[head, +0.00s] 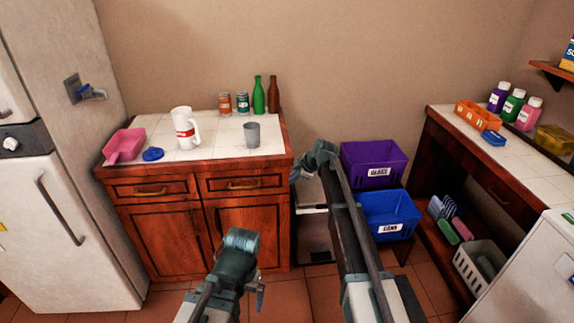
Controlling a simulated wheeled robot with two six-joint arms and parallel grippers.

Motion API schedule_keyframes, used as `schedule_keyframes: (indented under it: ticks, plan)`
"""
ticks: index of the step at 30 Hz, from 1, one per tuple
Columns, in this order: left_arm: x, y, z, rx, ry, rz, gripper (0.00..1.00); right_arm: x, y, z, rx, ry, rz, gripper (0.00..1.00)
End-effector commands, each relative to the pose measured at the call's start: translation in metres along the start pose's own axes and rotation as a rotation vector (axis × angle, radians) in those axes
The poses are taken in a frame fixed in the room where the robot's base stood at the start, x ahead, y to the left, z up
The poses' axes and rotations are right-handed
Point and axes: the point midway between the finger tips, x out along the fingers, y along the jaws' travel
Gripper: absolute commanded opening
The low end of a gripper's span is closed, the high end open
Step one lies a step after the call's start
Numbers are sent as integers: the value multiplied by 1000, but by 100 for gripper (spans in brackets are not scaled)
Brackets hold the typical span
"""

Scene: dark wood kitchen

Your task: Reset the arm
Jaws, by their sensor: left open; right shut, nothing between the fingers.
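My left arm comes up from the bottom centre, and its gripper (260,292) hangs low in front of the wooden cabinet, away from the counter. Its fingers are open and mostly hidden behind the wrist. My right arm reaches further up and forward. Its gripper (297,177) is shut and empty by the right front corner of the counter, left of the purple bin. Neither gripper holds anything.
The tiled counter (215,165) bears a white pitcher (186,128), grey cup (252,134), pink dustpan (124,145), cans and green and brown bottles. Purple (373,165) and blue (388,215) bins stand beside my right arm. A fridge (55,190) is left, another counter (480,155) right.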

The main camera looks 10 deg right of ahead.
Motion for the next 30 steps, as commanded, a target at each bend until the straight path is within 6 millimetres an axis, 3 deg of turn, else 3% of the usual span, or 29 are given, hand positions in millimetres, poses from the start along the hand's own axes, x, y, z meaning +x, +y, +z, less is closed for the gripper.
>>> schedule_keyframes:
  ticks: [2, 5, 10, 15, 18, 21, 24, 30]
  plan:
    - [-4, 0, 0, 0, 0, 0, 100, -5, -20, -12, 31, -9, -27, 0]
    - [-12, -1, 1, 0, 0, 0, 100, -19, -68, -33, 129, -50, -89, 0]
    - [-31, -3, 2, 0, 0, 0, 100, -60, -183, -69, 396, -211, -207, 0]
    - [-48, -5, 3, 0, 0, 0, 100, -114, -287, -82, 678, -439, -234, 0]
    - [-56, -5, 3, 0, 0, 0, 100, -144, -333, -81, 817, -563, -204, 0]
    - [-61, -6, 4, 0, 0, 0, 100, -168, -364, -77, 924, -657, -159, 0]
    - [-64, -6, 4, 0, 0, 0, 100, -184, -382, -74, 995, -719, -119, 0]
    - [-65, -6, 4, 0, 0, 0, 100, -193, -392, -71, 1048, -760, -85, 0]
